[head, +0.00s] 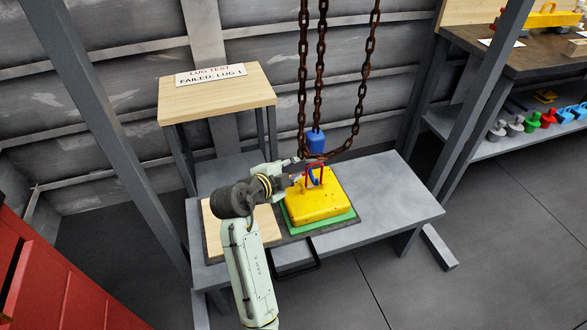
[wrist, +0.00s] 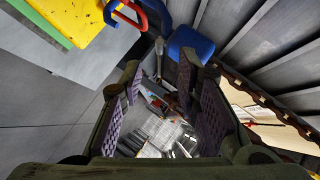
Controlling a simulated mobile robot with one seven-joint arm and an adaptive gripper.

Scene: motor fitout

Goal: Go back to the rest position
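My gripper (head: 296,174) is at the end of my arm, over the bench beside the yellow block. In the wrist view my gripper (wrist: 155,95) has its two padded fingers apart, with nothing held between them. The yellow block (head: 305,207) sits on a green plate (head: 331,223) and carries a red loop (head: 316,168) and a blue loop (head: 314,178) on top. In the wrist view the red loop (wrist: 138,20) and blue loop (wrist: 110,12) are outside the fingers, at upper left. A blue block (head: 316,139) hangs by the chains; it shows close beyond the fingers (wrist: 188,42).
Rusty chains (head: 319,70) hang above the bench (head: 390,205). A wooden stand (head: 218,92) with a "LUG TEST FAILED: LUG 1" sign (head: 210,75) is behind. Grey posts (head: 485,85) flank the bench. A shelf (head: 470,140) with coloured parts is at right, a red cabinet (head: 60,280) at left.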

